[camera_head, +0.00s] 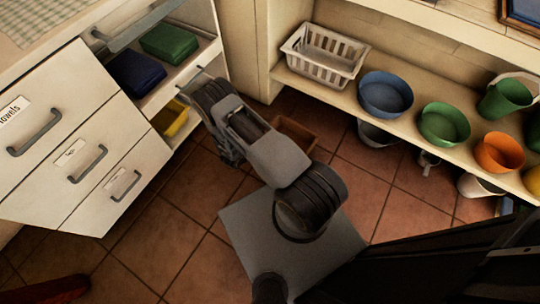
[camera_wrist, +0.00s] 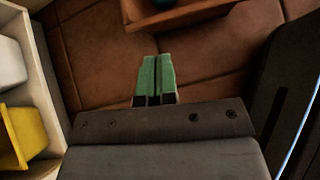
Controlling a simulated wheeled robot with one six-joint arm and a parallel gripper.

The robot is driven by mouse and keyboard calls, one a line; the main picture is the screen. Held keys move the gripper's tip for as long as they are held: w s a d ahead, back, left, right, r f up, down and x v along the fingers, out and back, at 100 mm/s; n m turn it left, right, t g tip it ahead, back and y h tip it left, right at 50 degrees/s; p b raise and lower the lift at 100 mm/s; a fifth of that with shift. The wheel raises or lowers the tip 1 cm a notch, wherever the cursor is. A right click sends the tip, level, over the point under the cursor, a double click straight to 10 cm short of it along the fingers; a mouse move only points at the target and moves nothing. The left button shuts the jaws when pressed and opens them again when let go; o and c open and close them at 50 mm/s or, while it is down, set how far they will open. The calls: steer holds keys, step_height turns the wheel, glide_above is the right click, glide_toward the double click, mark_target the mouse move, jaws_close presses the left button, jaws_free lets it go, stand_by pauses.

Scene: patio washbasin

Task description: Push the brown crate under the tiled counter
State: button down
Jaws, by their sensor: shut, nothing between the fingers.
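The brown crate (camera_head: 299,138) sits on the tiled floor between the drawer cabinet and the low shelf, partly hidden behind my arm. In the wrist view its near wall (camera_wrist: 185,15) crosses the top edge, with a small teal thing inside. My gripper (camera_wrist: 157,57) is shut and empty, its green fingertips pointing toward the crate with bare floor between. In the head view my arm largely hides the gripper. I cannot tell for sure which surface is the tiled counter; a green-checked top (camera_head: 40,20) shows at upper left.
The white cabinet (camera_head: 75,150) stands at left, its open shelves holding a green item (camera_head: 168,41), a blue item (camera_head: 135,73) and a yellow bin (camera_head: 172,118). At right a low shelf (camera_head: 335,90) holds a white basket (camera_head: 325,55) and several bowls. Floor at lower left is mostly clear.

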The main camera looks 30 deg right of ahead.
step_height(320, 180, down, 8)
steer(key=s+n+b, duration=0.2)
steer(key=s, duration=0.1)
steer(key=w+d+r+b+x, duration=0.1)
steer(key=b+x, duration=0.3)
steer(key=x, duration=0.8)
steer(key=shift+y, duration=0.4)
steer(key=shift+w+r, duration=0.15)
steer(key=shift+w, duration=0.1)
